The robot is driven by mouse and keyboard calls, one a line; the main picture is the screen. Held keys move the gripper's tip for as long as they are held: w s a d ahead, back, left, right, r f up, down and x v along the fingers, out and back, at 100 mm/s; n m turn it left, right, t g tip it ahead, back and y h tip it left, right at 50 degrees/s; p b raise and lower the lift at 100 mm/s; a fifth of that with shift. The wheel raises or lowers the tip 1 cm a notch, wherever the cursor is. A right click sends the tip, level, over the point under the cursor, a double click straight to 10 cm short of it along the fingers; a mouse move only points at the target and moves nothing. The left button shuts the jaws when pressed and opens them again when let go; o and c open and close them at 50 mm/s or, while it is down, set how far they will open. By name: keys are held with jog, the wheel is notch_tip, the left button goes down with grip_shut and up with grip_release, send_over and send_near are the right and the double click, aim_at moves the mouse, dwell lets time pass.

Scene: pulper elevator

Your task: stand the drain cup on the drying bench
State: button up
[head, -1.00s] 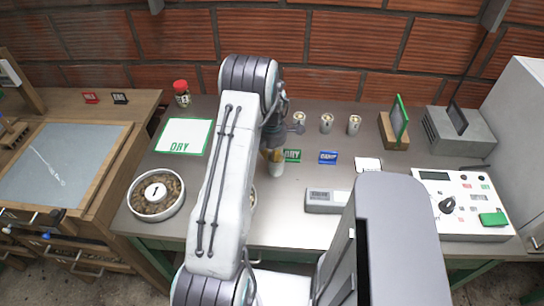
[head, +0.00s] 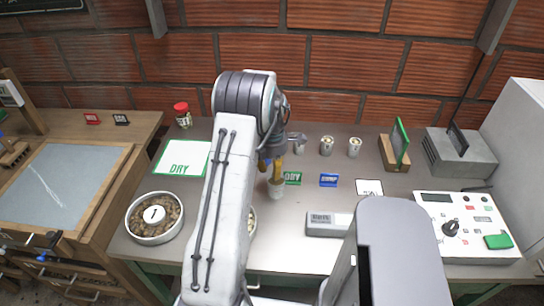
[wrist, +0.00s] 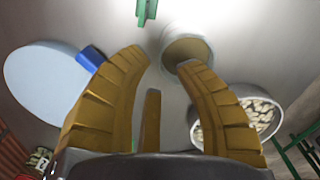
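A white mat with a green border marked DRY (head: 182,158) lies to the left.
Several small cups (head: 327,146) stand at the back. A blue tag (head: 328,180), a grey device (head: 328,224) and a control box (head: 466,226) are to the right. A bowl of beans (head: 154,217) is at the left; another (wrist: 262,114) is near the cup, mostly hidden by my arm.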

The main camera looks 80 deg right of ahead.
notch_tip(320, 180, up, 7)
jog(key=b, duration=0.3)
jog(key=shift+f+b, duration=0.15)
jog(key=shift+b, duration=0.25)
jog(key=w+a+r+m+t+h, duration=0.1)
jog(key=w+a+r, duration=0.4)
jog(key=w+a, duration=0.6)
jog(key=w+a+r+m, duration=0.1)
jog(key=w+a+r, duration=0.4)
jog(key=w+a, duration=0.6)
jog(key=w+a+r+m+t, duration=0.15)
jog(key=w+a, duration=0.25)
jog(key=a, duration=0.8)
jog(key=s+a+f+m, duration=0.1)
jog(key=s+a, duration=0.2)
jog(key=a, duration=0.4)
jog(key=s+a+f+m+t+y, duration=0.1)
jog(key=s+a+f, duration=0.1)
jog(key=a, duration=0.5)
jog(key=shift+s+a, duration=0.2)
jog(key=shift+s, duration=0.45)
jog(key=shift+m, duration=0.25)
